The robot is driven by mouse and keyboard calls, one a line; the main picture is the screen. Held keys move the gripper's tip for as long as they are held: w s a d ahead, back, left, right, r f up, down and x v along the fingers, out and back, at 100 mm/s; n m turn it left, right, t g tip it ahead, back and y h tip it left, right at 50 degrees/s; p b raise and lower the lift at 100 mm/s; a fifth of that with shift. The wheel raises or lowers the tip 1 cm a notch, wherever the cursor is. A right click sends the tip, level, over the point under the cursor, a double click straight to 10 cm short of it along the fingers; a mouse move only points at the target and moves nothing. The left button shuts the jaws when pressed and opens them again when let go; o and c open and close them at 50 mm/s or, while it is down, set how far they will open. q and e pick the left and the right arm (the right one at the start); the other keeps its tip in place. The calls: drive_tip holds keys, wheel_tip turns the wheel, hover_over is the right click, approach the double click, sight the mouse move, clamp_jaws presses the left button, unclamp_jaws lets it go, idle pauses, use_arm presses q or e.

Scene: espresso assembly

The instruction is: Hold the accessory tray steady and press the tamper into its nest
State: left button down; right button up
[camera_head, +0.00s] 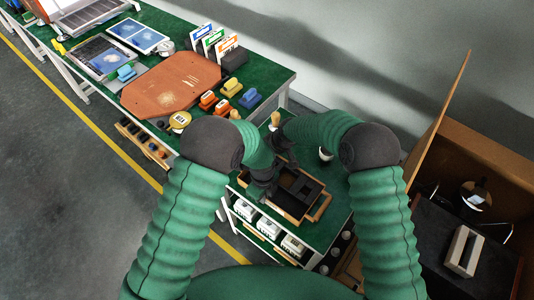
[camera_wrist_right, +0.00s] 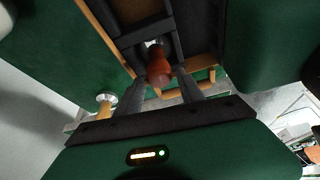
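The accessory tray (camera_head: 316,212) is a wooden-framed tray with dark compartments on the green table; its wooden rim also shows in the right wrist view (camera_wrist_right: 98,28). My left gripper (camera_head: 263,180) is at the tray's left edge; its fingers are too small and dark to tell whether they are closed.
A wooden-handled tool with a silver end (camera_wrist_right: 106,97) stands beside the tray. An orange board (camera_head: 172,84) and several coloured blocks lie on the longer table. White boxes (camera_head: 268,228) sit on the shelf below. An open cardboard box (camera_head: 480,150) stands at right.

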use_arm(q)
drive_tip(key=shift+w, duration=0.1)
use_arm(e)
drive_tip(key=shift+o, duration=1.1)
drive_tip(key=shift+s+d+f, duration=0.1)
drive_tip(key=shift+f, duration=0.05)
drive_tip(key=v, duration=1.2)
use_arm(q)
drive_tip(key=c, duration=1.6)
unclamp_jaws()
drive_tip(key=shift+o, duration=0.2)
